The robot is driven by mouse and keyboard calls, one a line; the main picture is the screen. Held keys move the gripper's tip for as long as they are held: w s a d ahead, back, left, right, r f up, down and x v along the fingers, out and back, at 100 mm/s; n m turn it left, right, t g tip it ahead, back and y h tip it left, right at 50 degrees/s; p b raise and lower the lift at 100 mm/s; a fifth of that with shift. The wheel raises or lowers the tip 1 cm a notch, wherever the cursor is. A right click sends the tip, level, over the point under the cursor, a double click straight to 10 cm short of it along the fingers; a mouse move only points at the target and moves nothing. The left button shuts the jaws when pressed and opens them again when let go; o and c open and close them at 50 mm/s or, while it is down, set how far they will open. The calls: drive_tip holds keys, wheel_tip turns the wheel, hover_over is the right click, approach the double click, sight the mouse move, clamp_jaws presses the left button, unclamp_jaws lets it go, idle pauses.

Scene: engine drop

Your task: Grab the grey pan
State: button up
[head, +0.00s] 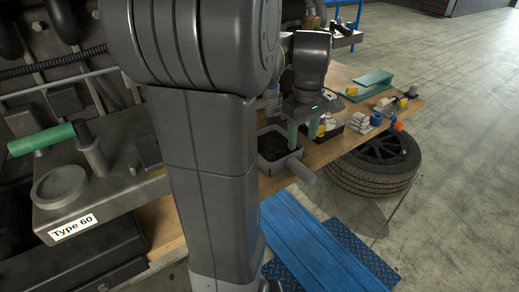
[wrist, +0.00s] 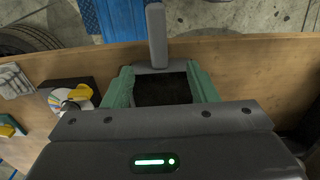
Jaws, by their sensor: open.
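The grey pan (head: 271,165) sits on the wooden workbench near its front edge, with its thick handle (head: 301,170) sticking out past the edge. Its inside is dark. In the wrist view the pan (wrist: 161,71) lies straight under my gripper, with the handle (wrist: 157,35) pointing up in the picture. My gripper (head: 303,132) has green fingers and points down at the pan in the head view. In the wrist view its two fingers (wrist: 161,88) stand apart, one at each side of the pan. I cannot tell whether they touch it. My arm hides part of the bench.
The wooden workbench (head: 345,140) holds a black tray (wrist: 70,94) with small parts next to the pan. Several small items and a green bracket (head: 371,84) lie farther along. A tire (head: 375,165) and blue steps (head: 310,245) stand below. An engine block (head: 75,190) is at left.

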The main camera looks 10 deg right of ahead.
sight(299, 165)
wheel_tip(299, 165, down, 7)
drive_tip(key=shift+f, duration=0.2)
drive_tip(key=shift+w+d+f, duration=0.1)
drive_tip(key=shift+f, duration=1.3)
drive_tip(key=shift+w+d+f, duration=0.1)
drive_tip(key=shift+f, duration=1.3)
clamp_jaws()
drive_tip(key=shift+r, duration=0.1)
